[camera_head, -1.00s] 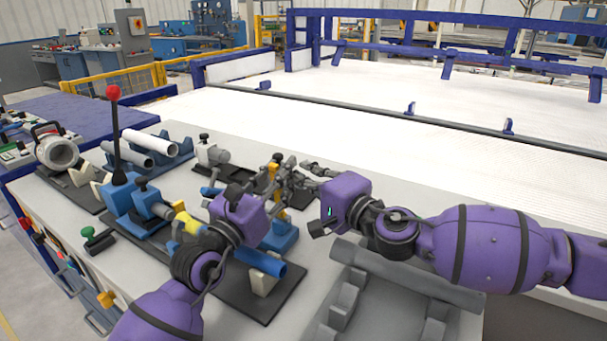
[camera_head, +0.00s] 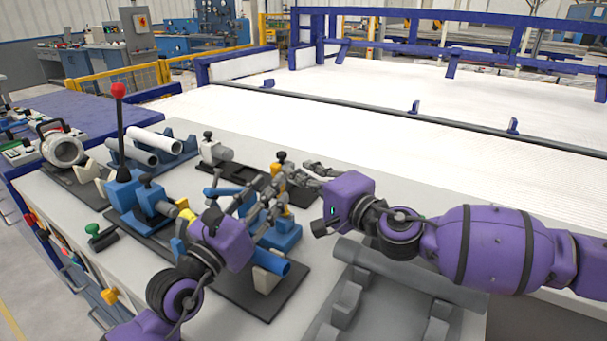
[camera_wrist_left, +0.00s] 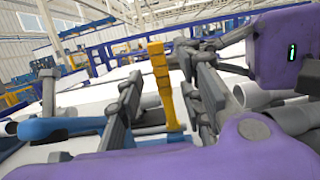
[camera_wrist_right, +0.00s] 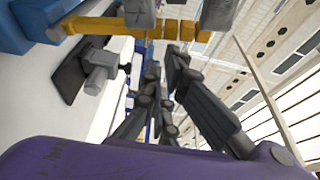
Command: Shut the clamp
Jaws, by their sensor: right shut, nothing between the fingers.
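The clamp has a blue base (camera_head: 283,238) with yellow parts, and stands on a dark plate in the middle of the bench. Its yellow lever (camera_wrist_left: 163,82) stands upright in the left wrist view and crosses the top of the right wrist view (camera_wrist_right: 150,28). My left gripper (camera_head: 262,198) is open near the clamp; in the left wrist view its fingers stand apart, one on each side of the lever. I cannot tell how deep the lever lies between them. My right gripper (camera_head: 288,170) is shut and empty, close to the clamp's top. The fingers overlap the clamp and hide parts of it.
A blue pipe (camera_head: 270,262) lies in the front fixture. White pipes (camera_head: 154,140) rest on a rack behind. A tall red-knobbed lever (camera_head: 119,118) rises on the left. A grey pipe (camera_head: 415,275) lies on a grey holder at the front right.

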